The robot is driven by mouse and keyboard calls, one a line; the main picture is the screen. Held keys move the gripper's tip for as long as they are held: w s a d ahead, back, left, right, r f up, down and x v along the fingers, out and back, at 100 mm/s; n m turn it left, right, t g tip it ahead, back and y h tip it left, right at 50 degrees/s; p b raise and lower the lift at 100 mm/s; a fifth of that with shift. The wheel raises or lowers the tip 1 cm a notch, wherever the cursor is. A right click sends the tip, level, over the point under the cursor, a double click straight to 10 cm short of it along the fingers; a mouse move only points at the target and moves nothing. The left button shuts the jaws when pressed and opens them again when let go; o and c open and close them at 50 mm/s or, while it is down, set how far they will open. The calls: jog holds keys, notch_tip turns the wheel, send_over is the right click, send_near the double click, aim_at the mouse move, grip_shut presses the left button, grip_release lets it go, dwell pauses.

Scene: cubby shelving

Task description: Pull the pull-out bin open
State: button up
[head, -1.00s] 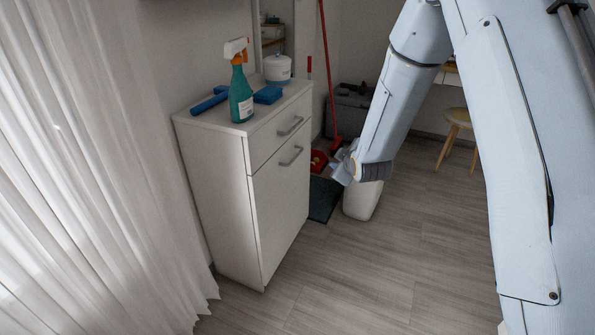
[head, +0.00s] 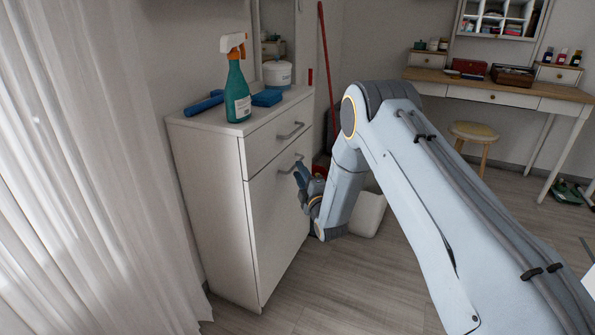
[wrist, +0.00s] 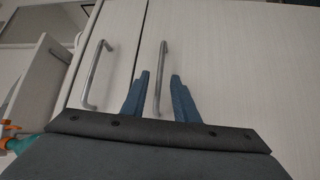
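The pull-out bin (head: 278,220) is the tall lower front of the white cabinet, and it sits flush and closed. Its grey bar handle (head: 290,164) is near its top edge. My gripper (head: 299,171) is close in front of this handle in the head view. In the wrist view, my gripper's two blue fingers (wrist: 160,75) are apart, with the bin handle (wrist: 162,62) showing between them. I cannot tell whether the fingers touch it. The drawer handle (wrist: 96,75) lies to the left of the fingers in the wrist view.
A spray bottle (head: 237,90), a blue sponge (head: 266,98) and a white canister (head: 277,74) stand on the cabinet top. A white curtain (head: 80,180) hangs at left. A white bin (head: 369,215) stands behind my arm. The floor in front is clear.

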jog(key=shift+x, duration=1.4)
grip_shut()
dwell(0.4)
